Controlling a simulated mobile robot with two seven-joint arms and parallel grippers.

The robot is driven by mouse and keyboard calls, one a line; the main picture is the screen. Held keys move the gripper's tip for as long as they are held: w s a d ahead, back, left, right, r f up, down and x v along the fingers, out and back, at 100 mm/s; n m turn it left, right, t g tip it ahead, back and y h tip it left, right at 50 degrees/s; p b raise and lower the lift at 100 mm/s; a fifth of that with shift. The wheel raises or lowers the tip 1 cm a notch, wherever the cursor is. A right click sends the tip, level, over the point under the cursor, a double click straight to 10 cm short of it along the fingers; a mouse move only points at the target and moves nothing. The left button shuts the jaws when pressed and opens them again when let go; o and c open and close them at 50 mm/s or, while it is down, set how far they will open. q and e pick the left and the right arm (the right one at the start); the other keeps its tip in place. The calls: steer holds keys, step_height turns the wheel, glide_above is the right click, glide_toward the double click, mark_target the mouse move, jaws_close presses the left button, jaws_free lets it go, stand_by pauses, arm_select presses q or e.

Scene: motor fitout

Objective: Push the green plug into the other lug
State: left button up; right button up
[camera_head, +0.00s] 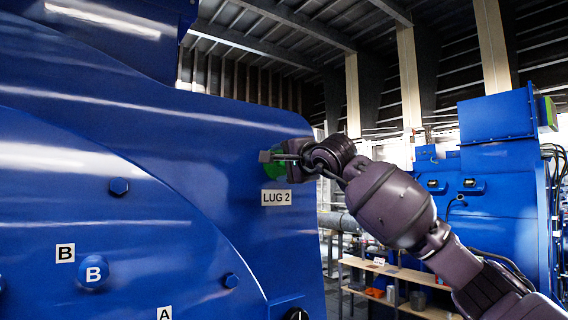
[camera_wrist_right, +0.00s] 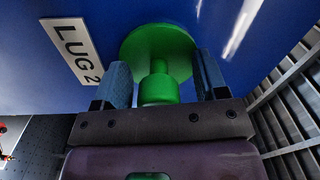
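The green plug (camera_head: 276,173) is at the blue motor housing, just above the white LUG 2 label (camera_head: 276,198). In the right wrist view the plug (camera_wrist_right: 157,42) shows a wide round disc facing the blue surface and a narrower stem toward my gripper. The disc looks flush with or very near the surface; how deep the plug sits is hidden. My right gripper (camera_head: 281,157) is at the plug, its fingers on either side of the stem. In the wrist view, gaps show between the stem and both fingers of the right gripper (camera_wrist_right: 161,78). My left gripper is out of view.
The blue motor housing (camera_head: 130,130) fills the left, with bolts and labels A and B (camera_head: 65,253). A wooden shelf (camera_head: 395,271) with small items stands behind my right arm. A second blue machine (camera_head: 500,195) stands at the right.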

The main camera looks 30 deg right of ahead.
steer(key=shift+s+d+f, duration=0.1)
steer(key=shift+s, duration=0.45)
steer(key=s+b, duration=0.2)
steer(key=s, duration=0.7)
steer(key=shift+s+d, duration=0.35)
